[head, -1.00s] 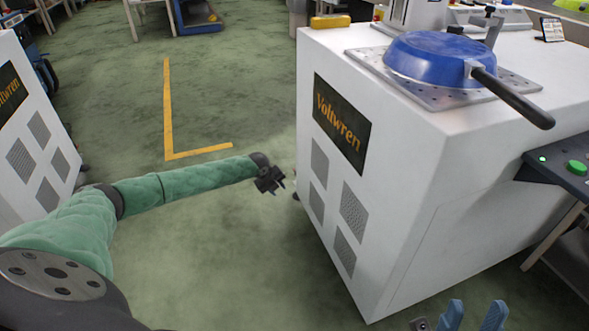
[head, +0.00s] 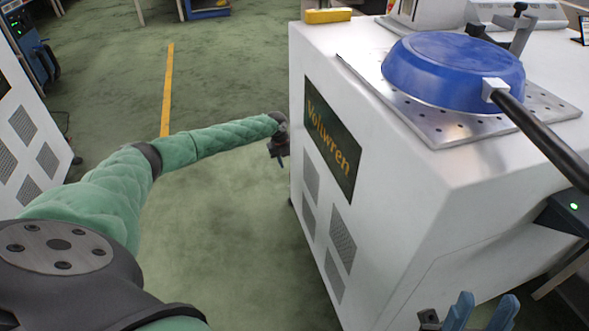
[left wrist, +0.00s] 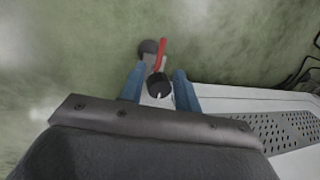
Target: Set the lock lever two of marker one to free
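The marker is the white cabinet labelled Voltwren (head: 400,200) on the right of the head view. In the left wrist view a red lever (left wrist: 161,53) stands beside a grey round part (left wrist: 150,48), low against the green floor. A dark round knob-like part (left wrist: 159,86) lies nearer, between the fingers. My left gripper (head: 279,155) hangs beside the cabinet's left side. Its blue fingers (left wrist: 158,88) are apart in the wrist view; I cannot tell if they touch anything. My right gripper (head: 482,312) is at the bottom edge, fingers apart, nothing visible between them. The lever is not discernible in the head view.
A blue pan (head: 455,70) sits on a perforated plate (head: 440,132) atop the cabinet, its black handle reaching right. A yellow block (head: 328,16) lies on the cabinet's far corner. Another white cabinet (head: 30,135) stands at left. Green floor lies clear between, with a yellow line (head: 168,90).

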